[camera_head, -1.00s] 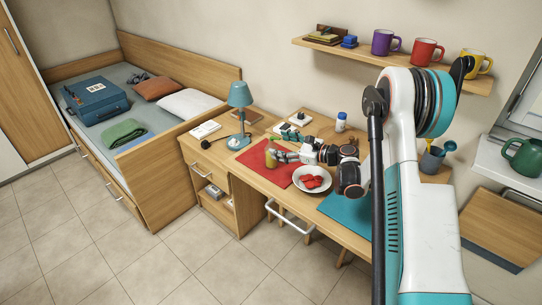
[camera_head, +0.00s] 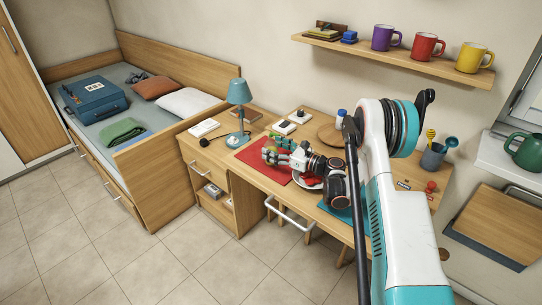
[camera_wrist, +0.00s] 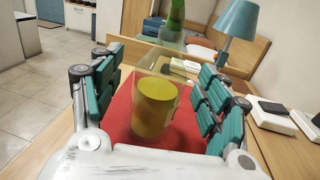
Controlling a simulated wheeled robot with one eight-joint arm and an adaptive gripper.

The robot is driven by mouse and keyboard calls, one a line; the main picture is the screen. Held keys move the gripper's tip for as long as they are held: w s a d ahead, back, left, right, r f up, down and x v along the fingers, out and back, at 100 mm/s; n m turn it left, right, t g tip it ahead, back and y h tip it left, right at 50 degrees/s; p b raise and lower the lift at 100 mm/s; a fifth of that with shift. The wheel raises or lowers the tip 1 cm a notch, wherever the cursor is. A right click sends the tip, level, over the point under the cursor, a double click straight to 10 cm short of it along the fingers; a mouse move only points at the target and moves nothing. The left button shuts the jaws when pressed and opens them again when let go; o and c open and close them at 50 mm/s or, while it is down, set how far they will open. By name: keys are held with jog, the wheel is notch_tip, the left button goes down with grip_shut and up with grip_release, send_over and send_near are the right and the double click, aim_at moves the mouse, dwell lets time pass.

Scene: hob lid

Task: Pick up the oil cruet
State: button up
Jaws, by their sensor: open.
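The oil cruet (camera_wrist: 155,110) is a clear glass vessel with yellow oil low in it and a green upper part (camera_wrist: 176,15). It stands on the red mat (camera_wrist: 120,110). My gripper (camera_wrist: 162,66) is open, with its teal-padded fingers on either side of the cruet. I cannot tell whether either finger touches it. In the head view my gripper (camera_head: 270,155) is low over the red mat (camera_head: 253,160), and the cruet is mostly hidden behind the fingers.
A teal lamp (camera_head: 239,95) stands left of the mat. A white plate with red food (camera_head: 309,182) is partly hidden under my arm. A round wooden board (camera_head: 330,134), a blue-capped jar (camera_head: 341,117) and a grey cup (camera_head: 432,157) stand farther back and right.

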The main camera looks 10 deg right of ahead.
jog(key=shift+w+a+f, duration=0.1)
jog(key=shift+w+a, duration=0.4)
jog(key=shift+w, duration=0.05)
jog(key=c, duration=1.4)
notch_tip(320, 180, up, 20)
jog(key=p, duration=0.6)
jog(key=shift+p, duration=0.35)
